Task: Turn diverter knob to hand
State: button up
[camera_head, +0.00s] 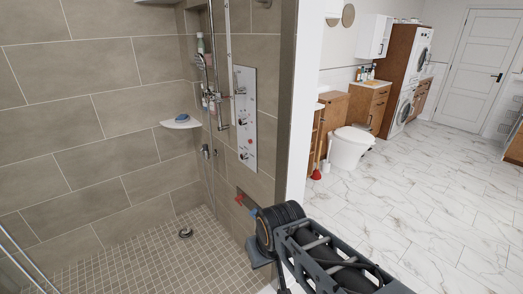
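A steel shower panel (247,108) is mounted on the tiled wall, with several small controls in a column on its face. One dark round knob (243,156) is low on the panel. I cannot tell which control is the diverter knob, and their settings are too small to read. My gripper (246,206) is below the panel, near the low part of the wall. Its red and blue fingertips show apart with nothing visible between them. My arm hides the rest of it. It is clear of the panel's controls.
A hand shower (203,65) hangs on a rail left of the panel. The wall's end edge (291,110) stands right of the panel. The shower floor (130,258) is mostly clear, with a drain (185,233).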

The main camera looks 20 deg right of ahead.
aim_at(244, 156)
jog(key=z, duration=0.1)
jog(key=i, duration=0.85)
jog(key=u, duration=0.75)
jog(key=i, duration=0.6)
jog(key=u, duration=0.5)
